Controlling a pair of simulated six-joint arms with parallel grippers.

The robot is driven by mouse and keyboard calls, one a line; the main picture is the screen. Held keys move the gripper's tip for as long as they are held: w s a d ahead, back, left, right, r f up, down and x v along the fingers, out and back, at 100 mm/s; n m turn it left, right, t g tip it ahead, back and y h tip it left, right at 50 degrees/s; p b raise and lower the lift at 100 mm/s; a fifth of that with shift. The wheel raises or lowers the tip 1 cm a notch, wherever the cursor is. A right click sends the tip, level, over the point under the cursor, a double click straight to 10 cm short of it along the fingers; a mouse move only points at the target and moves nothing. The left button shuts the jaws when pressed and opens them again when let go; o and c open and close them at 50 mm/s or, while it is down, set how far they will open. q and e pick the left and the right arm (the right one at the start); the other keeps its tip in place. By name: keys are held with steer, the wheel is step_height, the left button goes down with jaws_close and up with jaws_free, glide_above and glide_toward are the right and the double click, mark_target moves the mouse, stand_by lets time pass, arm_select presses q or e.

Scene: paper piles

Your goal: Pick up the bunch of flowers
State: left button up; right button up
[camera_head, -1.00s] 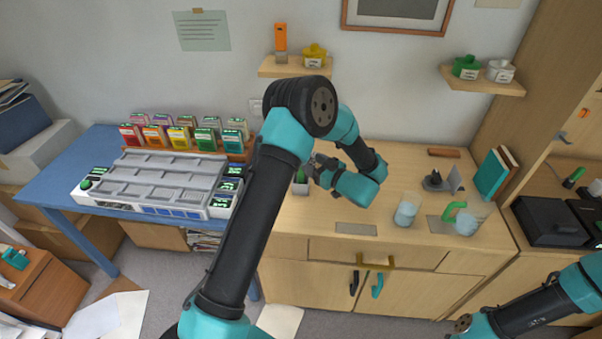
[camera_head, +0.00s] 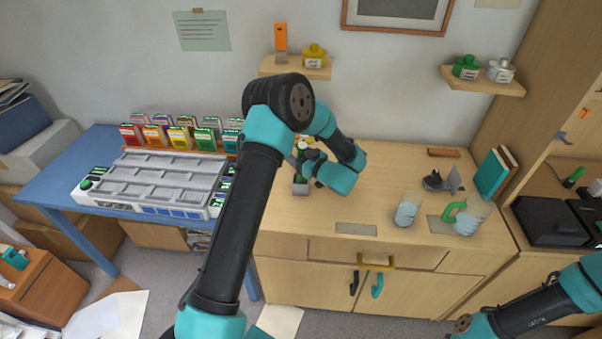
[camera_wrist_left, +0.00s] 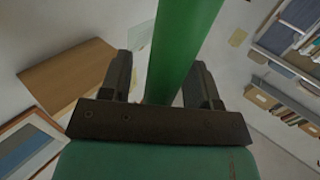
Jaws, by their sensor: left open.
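The bunch of flowers (camera_head: 304,144) shows its white and orange-yellow heads above my left arm's wrist, over a small grey pot (camera_head: 300,188) on the wooden counter. My left gripper (camera_head: 303,167) is at the bunch, largely hidden by the arm. In the left wrist view my left gripper (camera_wrist_left: 160,82) is open, with a thick green stem (camera_wrist_left: 185,40) passing between its two dark fingers. A gap shows on both sides of the stem, smaller on the right. My right arm is at the lower right; its gripper is out of view.
A grey tray (camera_head: 165,180) lies on the blue table at left. Shelves (camera_head: 295,68) hang above. The counter's middle is mostly clear.

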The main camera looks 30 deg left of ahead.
arm_select(q)
steer(key=shift+w+a, duration=0.1)
steer(key=shift+a, duration=0.1)
steer(key=shift+c, duration=0.5)
jaws_close()
